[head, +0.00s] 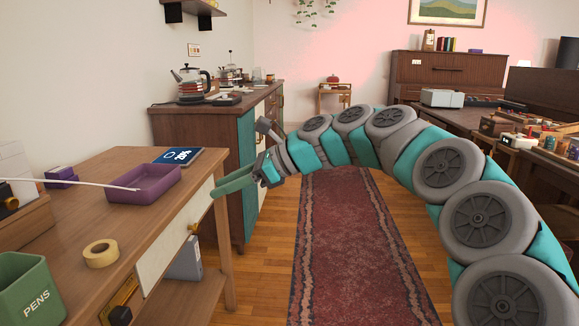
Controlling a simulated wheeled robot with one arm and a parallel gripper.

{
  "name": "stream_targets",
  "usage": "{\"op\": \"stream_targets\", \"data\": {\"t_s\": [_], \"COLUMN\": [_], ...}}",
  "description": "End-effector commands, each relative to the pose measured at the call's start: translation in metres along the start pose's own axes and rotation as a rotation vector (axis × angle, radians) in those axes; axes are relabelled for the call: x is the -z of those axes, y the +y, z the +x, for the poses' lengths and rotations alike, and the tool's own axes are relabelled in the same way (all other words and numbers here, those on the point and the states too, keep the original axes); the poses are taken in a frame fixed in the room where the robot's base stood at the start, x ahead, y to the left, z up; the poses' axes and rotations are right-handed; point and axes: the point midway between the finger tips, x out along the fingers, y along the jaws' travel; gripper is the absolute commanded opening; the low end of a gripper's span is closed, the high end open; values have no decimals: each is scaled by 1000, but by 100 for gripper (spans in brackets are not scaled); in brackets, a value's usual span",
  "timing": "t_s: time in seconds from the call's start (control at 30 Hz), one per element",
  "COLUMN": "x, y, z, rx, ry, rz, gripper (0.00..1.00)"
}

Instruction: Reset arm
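My gripper (224,186) is at the end of my teal and grey arm, which arches in from the lower right. Its green fingers point left, close to the white drawer front at the right side of the wooden desk (70,225). I see the fingers from the side, and they overlap in the picture. Whether they touch the desk or are open or shut is unclear. I see nothing between them.
The desk holds a purple tray (128,195), tape roll (101,254), green pen cup (28,292) and blue tablet (178,155). A cabinet (185,130) with a kettle (191,83) stands behind. A cluttered table (480,122) is at right. The red rug (352,250) is clear.

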Motion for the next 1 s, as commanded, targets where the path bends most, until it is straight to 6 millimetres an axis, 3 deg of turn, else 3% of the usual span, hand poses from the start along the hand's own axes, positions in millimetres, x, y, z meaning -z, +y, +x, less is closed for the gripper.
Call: {"op": "stream_targets", "data": {"t_s": [0.27,0.47,0.67,0.9,1.0], "x": [15,49,122,225,261], "y": [51,110,190,288,326], "z": [-7,-19,-51,-114,-142], "rx": [-60,-157,-359,-702,-845], "ry": [111,248,450,620,645], "rz": [-243,-515,-863,-1150,-1213], "gripper": [36,36,36,36,36]}}
